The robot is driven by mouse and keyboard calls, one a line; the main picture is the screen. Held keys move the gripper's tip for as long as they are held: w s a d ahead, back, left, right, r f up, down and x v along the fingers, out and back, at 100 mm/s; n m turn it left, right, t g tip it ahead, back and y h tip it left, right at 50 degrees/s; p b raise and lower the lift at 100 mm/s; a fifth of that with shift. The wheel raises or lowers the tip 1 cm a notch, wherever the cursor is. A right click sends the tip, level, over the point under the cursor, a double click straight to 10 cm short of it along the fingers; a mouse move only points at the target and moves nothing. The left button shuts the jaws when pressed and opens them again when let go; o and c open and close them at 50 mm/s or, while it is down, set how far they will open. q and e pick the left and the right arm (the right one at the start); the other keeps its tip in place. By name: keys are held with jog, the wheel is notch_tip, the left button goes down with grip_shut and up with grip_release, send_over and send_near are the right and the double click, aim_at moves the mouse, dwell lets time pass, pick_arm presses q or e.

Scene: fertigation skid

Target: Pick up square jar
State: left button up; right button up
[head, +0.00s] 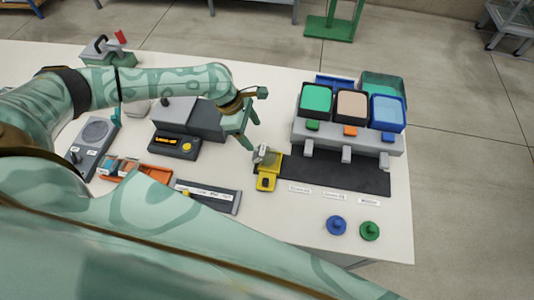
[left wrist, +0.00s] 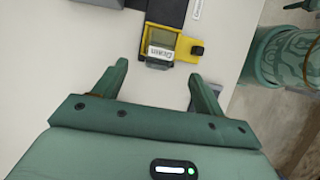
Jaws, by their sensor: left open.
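The square jar (head: 263,156) is a small, greyish clear jar at the upper end of a yellow stand (head: 267,183) on the white table. In the left wrist view the jar (left wrist: 159,53) carries a white label and sits against the yellow stand (left wrist: 182,46). My left gripper (head: 241,147) is open and empty, just left of the jar in the head view. In the left wrist view its fingers (left wrist: 158,72) point toward the jar, which lies between and beyond their tips, apart from them. My right gripper is not in view.
Blue (head: 336,225) and green (head: 369,231) knobbed pieces stand front right.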

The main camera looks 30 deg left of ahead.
aim_at(264, 149)
pick_arm(q)
jog(key=b+x, duration=0.1)
jog(key=x, duration=0.4)
jog(key=shift+d+f, duration=0.15)
jog(key=shift+f, duration=0.2)
jog(key=shift+w+d+f+b, duration=0.1)
jog(key=shift+d+f+b, duration=0.05)
jog(key=shift+f+b, duration=0.2)
jog(key=b+x, duration=0.2)
jog(key=x, duration=0.3)
jog(key=shift+d, duration=0.15)
jog(key=shift+r, duration=0.15)
jog(key=shift+c, duration=0.6)
jog(key=c, duration=1)
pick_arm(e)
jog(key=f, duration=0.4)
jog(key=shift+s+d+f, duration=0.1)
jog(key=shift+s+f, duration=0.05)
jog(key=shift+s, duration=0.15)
pick_arm(q)
jog(key=shift+r, duration=0.15)
